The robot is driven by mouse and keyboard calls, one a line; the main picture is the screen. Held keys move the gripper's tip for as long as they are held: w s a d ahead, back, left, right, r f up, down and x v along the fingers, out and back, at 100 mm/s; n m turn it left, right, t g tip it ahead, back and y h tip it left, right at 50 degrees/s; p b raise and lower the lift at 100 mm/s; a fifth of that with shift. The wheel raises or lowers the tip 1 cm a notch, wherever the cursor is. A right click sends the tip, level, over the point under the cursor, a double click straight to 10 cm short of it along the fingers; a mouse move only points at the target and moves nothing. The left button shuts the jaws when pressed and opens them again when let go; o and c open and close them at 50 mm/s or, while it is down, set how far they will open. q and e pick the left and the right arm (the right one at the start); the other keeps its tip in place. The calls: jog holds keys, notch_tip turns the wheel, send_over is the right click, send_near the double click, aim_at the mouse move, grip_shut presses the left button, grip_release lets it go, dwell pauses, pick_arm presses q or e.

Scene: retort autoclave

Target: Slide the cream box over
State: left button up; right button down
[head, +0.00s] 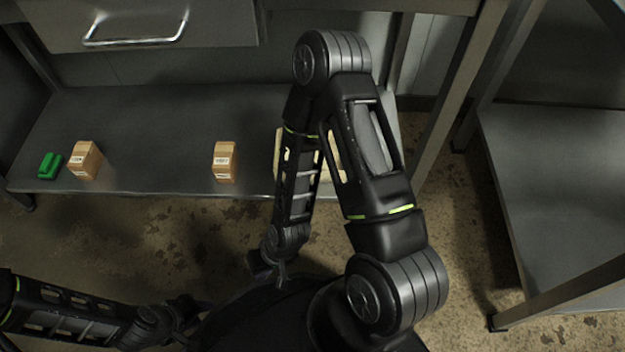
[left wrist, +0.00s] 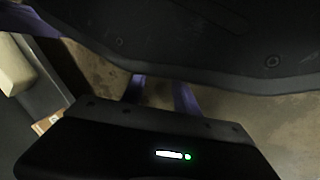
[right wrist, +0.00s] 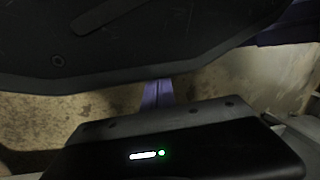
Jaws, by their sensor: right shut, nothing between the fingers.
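The cream box (head: 278,146) stands on the low metal shelf (head: 165,115) in the head view. My right arm crosses in front of it and hides most of it. A pale shape at the left edge of the left wrist view may be the same box; I cannot tell. My right gripper (head: 282,279) hangs in front of the shelf, apart from the box; its fingers (right wrist: 158,93) are together and empty in the right wrist view. My left gripper (head: 203,304) is low at the front, away from the shelf; its fingers (left wrist: 160,92) are apart with nothing between them.
A brown carton (head: 225,161) stands left of the cream box. Another brown carton (head: 85,160) and a green object (head: 50,166) are at the shelf's left end. A drawer with a handle (head: 135,38) hangs above. A table leg (head: 445,110) rises at right.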

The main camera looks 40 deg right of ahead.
aim_at(325, 176)
jog(key=shift+d, duration=0.1)
jog(key=w+d+r+m+h+p, duration=0.1)
jog(key=w+d, duration=0.5)
jog(key=d, duration=0.6)
jog(key=w+d+r+m+g+h+p, duration=0.1)
jog(key=w+d+r+m+p, duration=0.3)
jog(key=d, duration=0.8)
notch_tip(325, 176, up, 4)
jog(key=shift+w+g+h+p, duration=0.3)
jog(key=shift+w+h+p, duration=0.5)
jog(key=shift+w+p, duration=0.25)
jog(key=shift+s+f, duration=0.1)
jog(key=w+f+b, duration=0.1)
jog(key=f+b, duration=0.1)
jog(key=f, duration=0.1)
jog(key=w+d+f+b, duration=0.1)
jog(key=f+b, duration=0.1)
jog(key=f, duration=0.1)
jog(key=d+f+b, duration=0.1)
jog(key=f+b, duration=0.1)
jog(key=f, duration=0.2)
jog(key=shift+w, duration=0.4)
jog(key=shift+w+d+r, duration=0.1)
jog(key=shift+w+d, duration=0.1)
